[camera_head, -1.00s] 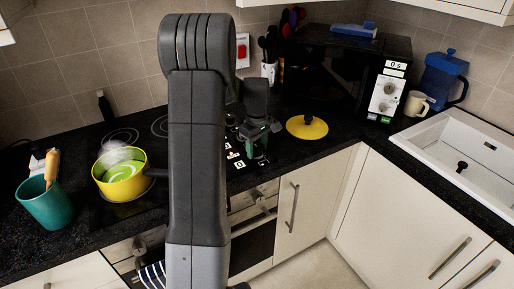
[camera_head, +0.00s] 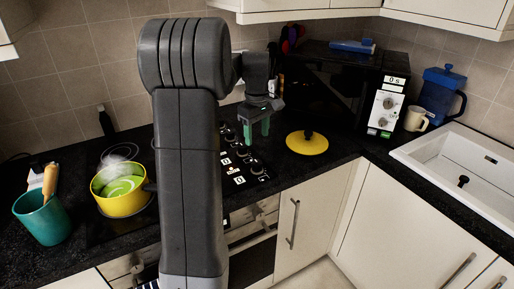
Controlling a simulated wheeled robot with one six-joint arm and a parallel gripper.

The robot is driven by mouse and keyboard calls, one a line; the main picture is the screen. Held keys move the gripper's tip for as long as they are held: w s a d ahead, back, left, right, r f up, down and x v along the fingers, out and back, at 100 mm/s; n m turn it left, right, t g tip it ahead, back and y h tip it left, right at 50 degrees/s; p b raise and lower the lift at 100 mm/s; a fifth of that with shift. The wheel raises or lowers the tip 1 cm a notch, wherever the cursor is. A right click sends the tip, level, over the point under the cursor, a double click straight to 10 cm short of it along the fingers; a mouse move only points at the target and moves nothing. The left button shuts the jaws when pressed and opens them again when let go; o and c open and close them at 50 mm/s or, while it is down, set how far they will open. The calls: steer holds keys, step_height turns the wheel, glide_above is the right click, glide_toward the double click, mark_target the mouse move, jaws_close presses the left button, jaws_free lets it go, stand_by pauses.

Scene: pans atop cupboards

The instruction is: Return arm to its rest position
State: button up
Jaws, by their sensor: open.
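My gripper (camera_head: 257,129) is at the end of my grey arm, which rises through the middle of the head view. Its two green-tipped fingers point down and stand apart, with nothing between them. It hangs above the back of the dark counter, left of a yellow lid (camera_head: 307,143) with a black knob. The lid lies flat on the counter, apart from the gripper. A yellow pan (camera_head: 121,202) with green contents and faint steam sits on the hob left of my arm. My arm hides part of the hob and cupboard fronts.
A teal pot (camera_head: 43,218) holding a wooden-handled utensil stands at the left. A black microwave (camera_head: 388,105), a cream mug (camera_head: 416,119) and a blue jug (camera_head: 441,92) stand at the back right. A white sink (camera_head: 425,152) is at the right. Wall cupboards (camera_head: 300,10) overhang the back.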

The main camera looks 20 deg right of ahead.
mark_target(257, 162)
steer(key=shift+r, duration=0.95)
steer(key=shift+f, duration=0.1)
step_height(257, 162, down, 14)
steer(key=shift+r+p, duration=0.1)
steer(key=shift+p, duration=0.25)
steer(key=shift+r, duration=0.1)
